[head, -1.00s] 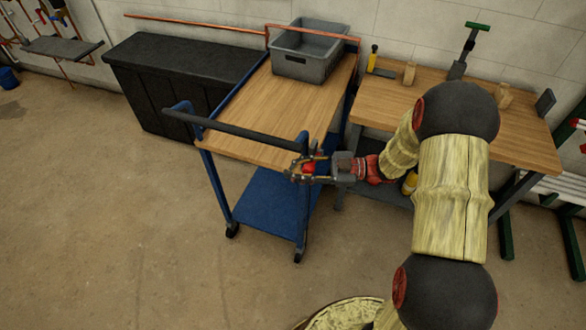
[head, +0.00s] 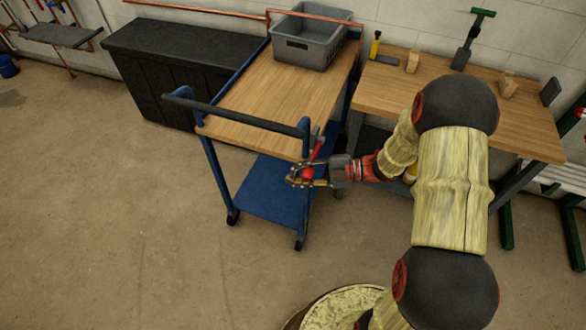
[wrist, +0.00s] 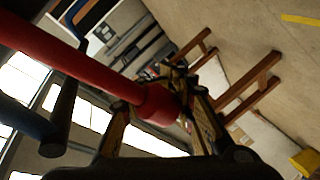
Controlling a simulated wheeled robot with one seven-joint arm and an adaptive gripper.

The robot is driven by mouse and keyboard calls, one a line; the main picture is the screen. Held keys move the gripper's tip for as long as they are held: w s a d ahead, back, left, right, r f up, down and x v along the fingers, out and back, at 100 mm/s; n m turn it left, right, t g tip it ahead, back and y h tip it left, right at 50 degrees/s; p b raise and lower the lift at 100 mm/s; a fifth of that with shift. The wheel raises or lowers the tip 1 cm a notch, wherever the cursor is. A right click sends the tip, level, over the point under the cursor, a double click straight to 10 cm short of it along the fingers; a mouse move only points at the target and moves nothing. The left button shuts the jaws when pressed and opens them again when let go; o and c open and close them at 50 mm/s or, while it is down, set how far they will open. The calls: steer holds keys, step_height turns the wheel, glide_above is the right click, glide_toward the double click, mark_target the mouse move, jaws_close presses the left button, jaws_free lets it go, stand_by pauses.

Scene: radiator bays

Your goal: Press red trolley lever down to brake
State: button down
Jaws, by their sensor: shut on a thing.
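The trolley has a blue frame, a wooden top (head: 270,105) and a blue lower shelf (head: 270,195). Its red lever (head: 316,152) is at the right end of the dark push handle (head: 235,116). The lever slants down from the trolley's corner post to a red knob (head: 307,174). My gripper (head: 300,178) is shut on the knob, below handle height. In the wrist view the red lever (wrist: 75,65) runs from the upper left to its knob (wrist: 158,103) between my fingers. The lever's pivot is not clear.
A grey crate (head: 308,40) stands on the trolley's far end. A wooden workbench (head: 450,110) with small items is close on the right, beside my arm. A black chest (head: 165,65) stands behind on the left. The floor in front is clear.

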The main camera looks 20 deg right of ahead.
steer(key=shift+w+d+f+n+t+h+b, duration=0.2)
steer(key=shift+f+n, duration=0.2)
steer(key=shift+f, duration=0.2)
steer(key=shift+w+d+f+n+t+h+b, duration=0.1)
steer(key=shift+w+f+n+h+b, duration=0.1)
steer(key=shift+f+n, duration=0.35)
steer(key=shift+w+d+f+n+t+h+b, duration=0.15)
steer(key=shift+w+f+n, duration=0.1)
steer(key=shift+f, duration=0.45)
steer(key=c, duration=1.4)
jaws_free()
steer(key=v, duration=1.2)
steer(key=shift+f, duration=0.15)
